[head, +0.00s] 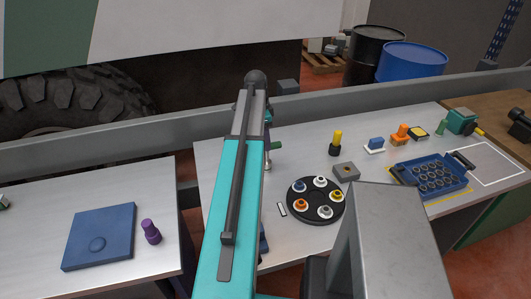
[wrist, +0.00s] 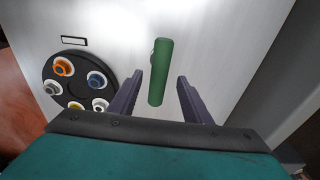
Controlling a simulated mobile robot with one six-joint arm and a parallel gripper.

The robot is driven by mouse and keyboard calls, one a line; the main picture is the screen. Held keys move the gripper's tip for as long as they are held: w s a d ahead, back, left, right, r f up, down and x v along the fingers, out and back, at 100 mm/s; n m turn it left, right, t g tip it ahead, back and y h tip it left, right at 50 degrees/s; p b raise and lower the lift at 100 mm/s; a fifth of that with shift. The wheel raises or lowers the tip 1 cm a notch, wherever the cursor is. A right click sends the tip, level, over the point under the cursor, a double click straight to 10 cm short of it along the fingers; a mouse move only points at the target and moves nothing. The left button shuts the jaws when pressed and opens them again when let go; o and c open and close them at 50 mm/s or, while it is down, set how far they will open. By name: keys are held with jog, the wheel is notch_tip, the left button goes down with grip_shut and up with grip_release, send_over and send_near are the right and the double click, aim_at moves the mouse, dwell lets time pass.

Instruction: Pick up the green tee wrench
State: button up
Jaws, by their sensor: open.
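The green tee wrench shows in the wrist view as a green rounded bar (wrist: 160,72), standing out against the pale bench top. In the head view only a small green end (head: 276,146) shows beside my arm, with a metal part just below it; the rest is hidden by the arm. My gripper (wrist: 160,78) is open in the wrist view, one dark finger on each side of the green bar, with a visible gap on both sides. The fingers are not closed on it.
A round black tray (head: 296,213) of coloured ringed pieces lies near the wrench; it also shows in the wrist view (wrist: 52,82). A grey block (head: 346,172), a yellow-topped piece (head: 337,140) and a blue socket tray (head: 459,186) are further right. A purple cylinder (head: 151,232) stands left.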

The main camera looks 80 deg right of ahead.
aim_at(266, 157)
jog(key=shift+s+f+p, duration=0.2)
jog(key=shift+f+p, duration=1)
jog(key=shift+f, duration=1.1)
jog(key=shift+d, duration=0.1)
grip_shut()
